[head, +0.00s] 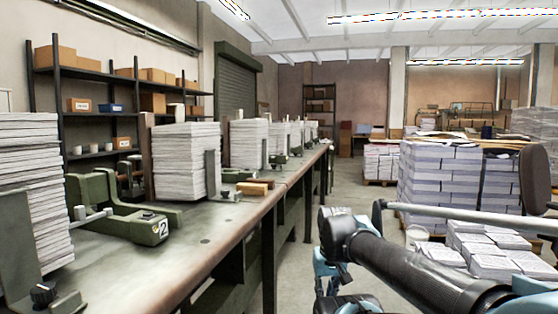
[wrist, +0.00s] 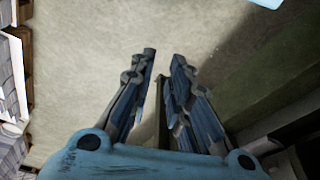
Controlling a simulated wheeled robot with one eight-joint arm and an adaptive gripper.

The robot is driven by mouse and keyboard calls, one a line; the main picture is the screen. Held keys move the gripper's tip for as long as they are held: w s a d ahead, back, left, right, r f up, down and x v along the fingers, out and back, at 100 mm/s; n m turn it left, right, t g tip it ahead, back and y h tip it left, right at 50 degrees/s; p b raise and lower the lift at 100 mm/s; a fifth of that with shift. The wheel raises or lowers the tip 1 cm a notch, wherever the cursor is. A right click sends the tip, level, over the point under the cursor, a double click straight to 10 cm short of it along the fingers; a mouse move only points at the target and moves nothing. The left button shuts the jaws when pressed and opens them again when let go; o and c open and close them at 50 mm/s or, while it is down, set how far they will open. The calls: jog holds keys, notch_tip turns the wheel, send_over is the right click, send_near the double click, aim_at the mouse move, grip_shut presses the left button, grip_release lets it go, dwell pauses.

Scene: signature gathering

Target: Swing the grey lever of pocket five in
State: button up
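A long bench (head: 185,258) runs away on the left with a row of pockets holding tall paper stacks. The nearest green unit (head: 150,228) carries the number 2 and has a light grey rod (head: 95,214) on its left side. Smaller pockets farther along (head: 297,134) are too small to read, so I cannot tell which is five or make out its grey lever. In the wrist view my gripper (wrist: 164,57) points at bare floor, its fingers apart and nothing between them. In the head view my arm is at the lower right, away from the bench.
A paper stack (head: 187,163) stands behind unit two, with a small wooden block (head: 251,189) near the bench edge. Bundled stacks on pallets (head: 438,185) stand at right. The aisle floor (head: 352,180) is open between.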

jog(key=w+a+r+m+y, duration=0.1)
jog(key=w+a+r+m, duration=0.1)
jog(key=w+r, duration=0.2)
jog(key=w+a+r+m+g+y, duration=0.1)
jog(key=w+a+r+m, duration=0.1)
jog(key=w+r, duration=0.3)
jog(key=w+a+r+m+y, duration=0.2)
jog(key=w+a+r+m, duration=0.1)
jog(key=r, duration=0.6)
jog(key=shift+w+a+m+g, duration=0.1)
jog(key=shift+w+m+g, duration=0.25)
jog(key=shift+w, duration=0.4)
grip_shut()
jog(key=w+a+r+m+y, duration=0.2)
jog(key=w+a+r+m, duration=0.1)
jog(key=w+r, duration=0.5)
jog(key=w+a+r+m+g+y, duration=0.1)
jog(key=w+a+r+m+y, duration=0.1)
jog(key=w+r+m, duration=0.3)
jog(key=w+a+r, duration=0.1)
jog(key=w+r, duration=0.3)
jog(key=w, duration=0.1)
jog(key=shift+w+m+y, duration=0.35)
jog(key=shift+w+y, duration=0.05)
jog(key=shift+g, duration=0.25)
